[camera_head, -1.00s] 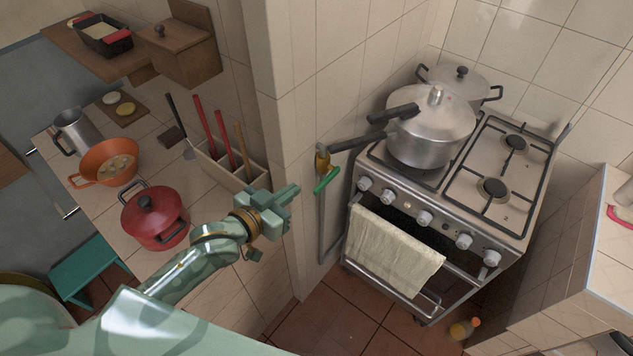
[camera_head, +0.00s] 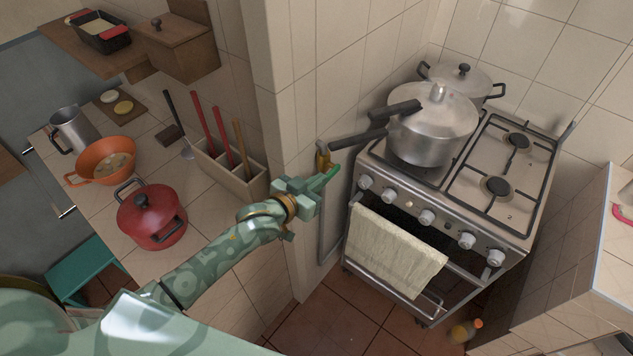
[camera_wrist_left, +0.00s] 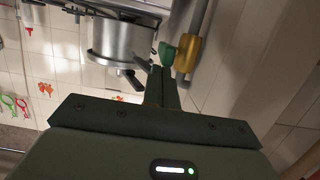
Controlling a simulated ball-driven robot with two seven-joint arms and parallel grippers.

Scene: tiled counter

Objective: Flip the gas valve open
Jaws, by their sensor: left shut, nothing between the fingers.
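The gas valve has a brass body (camera_head: 322,158) on the tiled wall left of the stove and a green handle (camera_head: 332,172) that slants up to the right. In the left wrist view the green handle (camera_wrist_left: 168,54) sits beside the brass body (camera_wrist_left: 187,55). My left gripper (camera_head: 317,185) is shut and empty, its fingertips at the handle's lower left end, which they partly hide. In the left wrist view the shut fingers (camera_wrist_left: 161,80) end just below the handle; I cannot tell whether they touch it. My right gripper is not in view.
A stove (camera_head: 455,190) with a pressure cooker (camera_head: 432,130) stands right of the valve. The cooker's long handle (camera_head: 358,139) reaches out close above the valve. A utensil box (camera_head: 235,175) and a red pot (camera_head: 150,222) stand on the left counter.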

